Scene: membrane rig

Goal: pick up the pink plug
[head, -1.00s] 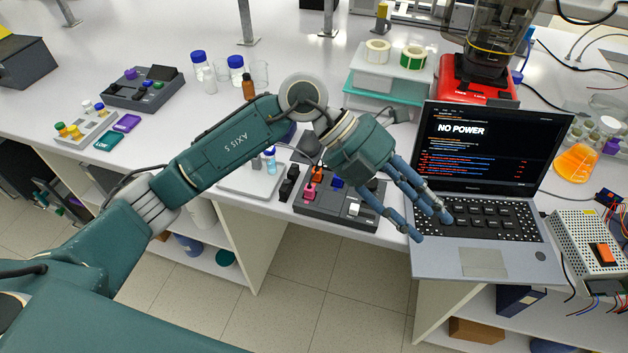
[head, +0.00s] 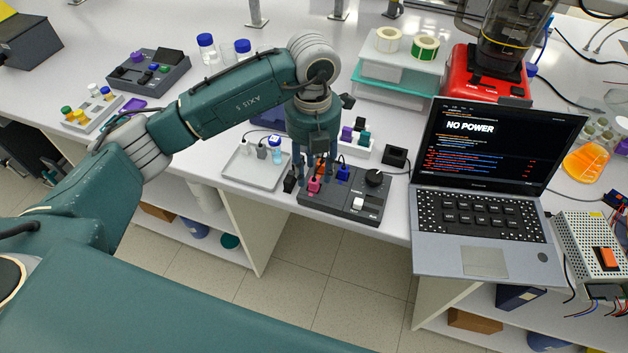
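The pink plug (head: 314,185) sits at the left part of a dark grey control box (head: 340,207) with a knob and a white switch. A blue plug (head: 342,174) stands just right of it in the same box. My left gripper (head: 315,180) points straight down over the box's left part. Its fingers are spread, with the pink plug showing between and below them; I see no clear contact. The fingers partly hide the back of the box. My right gripper is not in view.
A laptop (head: 485,200) reading NO POWER stands right of the box. A shallow grey tray (head: 245,172) with small vials lies to the left. A small black block (head: 395,155) and a rack with coloured caps (head: 357,140) are behind. The bench's front edge is close.

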